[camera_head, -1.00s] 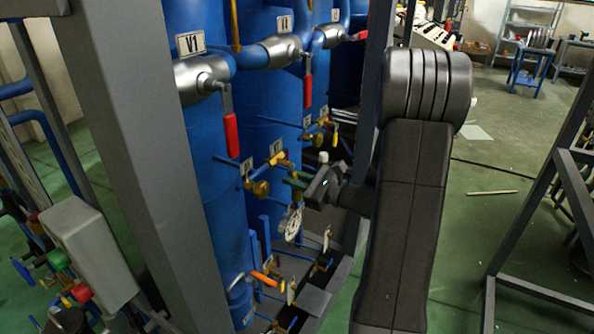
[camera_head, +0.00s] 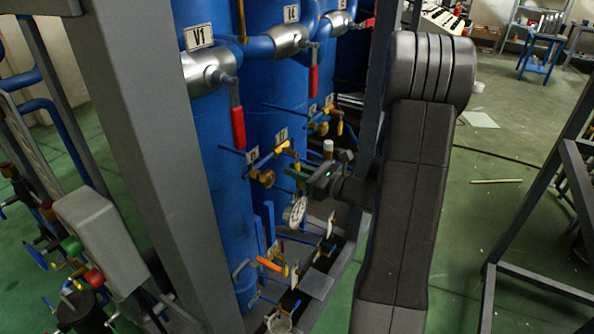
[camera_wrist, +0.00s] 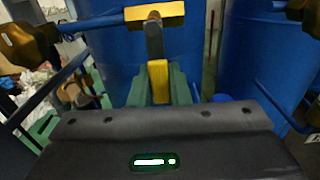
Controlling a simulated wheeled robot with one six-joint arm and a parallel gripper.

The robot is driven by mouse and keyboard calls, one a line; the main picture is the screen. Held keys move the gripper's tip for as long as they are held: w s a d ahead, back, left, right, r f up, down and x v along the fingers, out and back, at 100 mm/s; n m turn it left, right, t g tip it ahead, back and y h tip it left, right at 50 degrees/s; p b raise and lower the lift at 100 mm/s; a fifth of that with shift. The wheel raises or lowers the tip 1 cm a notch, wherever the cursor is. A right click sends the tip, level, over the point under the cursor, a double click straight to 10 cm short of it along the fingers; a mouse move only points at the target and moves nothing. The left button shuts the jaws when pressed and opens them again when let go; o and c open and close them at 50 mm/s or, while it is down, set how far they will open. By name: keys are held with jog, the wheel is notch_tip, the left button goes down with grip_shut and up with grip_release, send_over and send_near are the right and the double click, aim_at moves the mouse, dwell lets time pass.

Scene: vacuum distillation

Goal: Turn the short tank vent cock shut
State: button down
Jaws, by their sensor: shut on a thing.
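In the wrist view, a cock with a brass-yellow body (camera_wrist: 155,14) sits on a blue pipe. Its short handle (camera_wrist: 158,80), grey above and yellow at its lower end, points down the picture. My gripper (camera_wrist: 160,86) has its two green fingers on either side of the yellow end, shut on it. In the head view my gripper (camera_head: 297,173) reaches from the right to a brass cock (camera_head: 286,148) on a blue tank, below a small tag (camera_head: 281,135). The handle itself is hard to make out there, and I cannot read the tag surely.
Red-handled levers (camera_head: 238,128) hang in front of the tanks. A grey frame post (camera_head: 145,150) stands at left. Open green floor (camera_head: 480,225) lies to the right.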

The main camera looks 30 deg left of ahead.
jog(key=c, duration=1.4)
grip_release()
jog(key=shift+o, duration=0.2)
jog(key=shift+d, duration=0.15)
jog(key=s+d+b, duration=0.1)
jog(key=d+b, duration=0.1)
jog(key=d, duration=1.1)
jog(key=shift+d, duration=0.3)
jog(key=shift+s, duration=0.1)
jog(key=a, duration=0.4)
jog(key=a+p, duration=0.1)
jog(key=a, duration=0.4)
jog(key=w+a+p, duration=0.1)
jog(key=a, duration=0.4)
jog(key=shift+w, duration=0.1)
jog(key=shift+d, duration=0.15)
